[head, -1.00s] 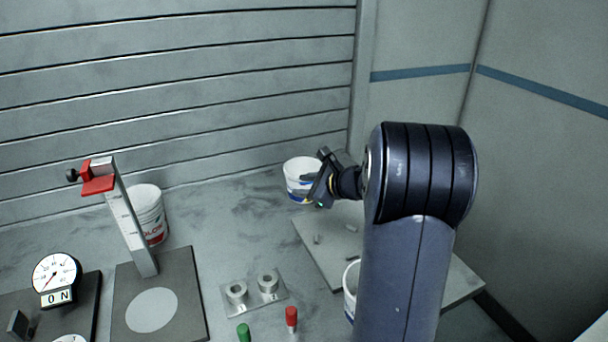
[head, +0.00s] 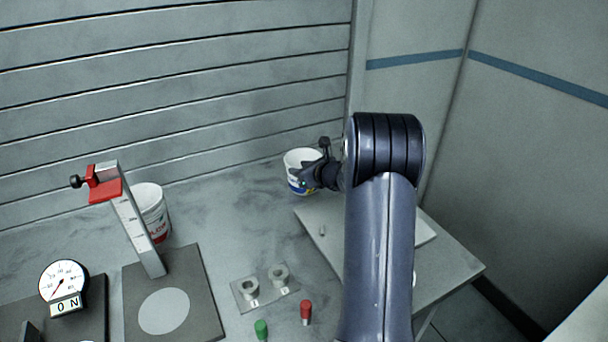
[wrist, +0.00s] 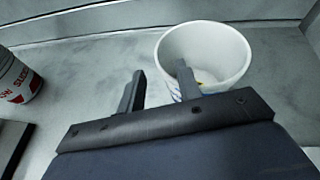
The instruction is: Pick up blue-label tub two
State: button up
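A white, open-topped tub (head: 300,160) with blue and yellow on its label stands upright on the bench near the back wall. It is also in the wrist view (wrist: 215,50), right of centre, its label mostly hidden by my gripper. I cannot read whether it is tub two. My gripper (head: 305,180) is at the tub's front right side in the head view. In the wrist view my gripper (wrist: 159,70) has its fingers apart. The left finger is outside the tub; the right one overlaps its near wall. I cannot tell whether it touches or reaches inside.
A red-label tub (head: 152,208) stands behind a height gauge with a red slide (head: 105,190). A dial gauge (head: 63,285), a plate with two rings (head: 265,290), and green (head: 261,329) and red (head: 306,311) pegs are nearer. A pale board (head: 318,240) lies right, partly behind my arm.

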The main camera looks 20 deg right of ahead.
aim_at(286, 165)
jog(key=shift+p+x, duration=0.45)
jog(key=shift+x, duration=1.7)
jog(key=shift+c, duration=0.5)
jog(key=shift+s, duration=0.1)
grip_shut()
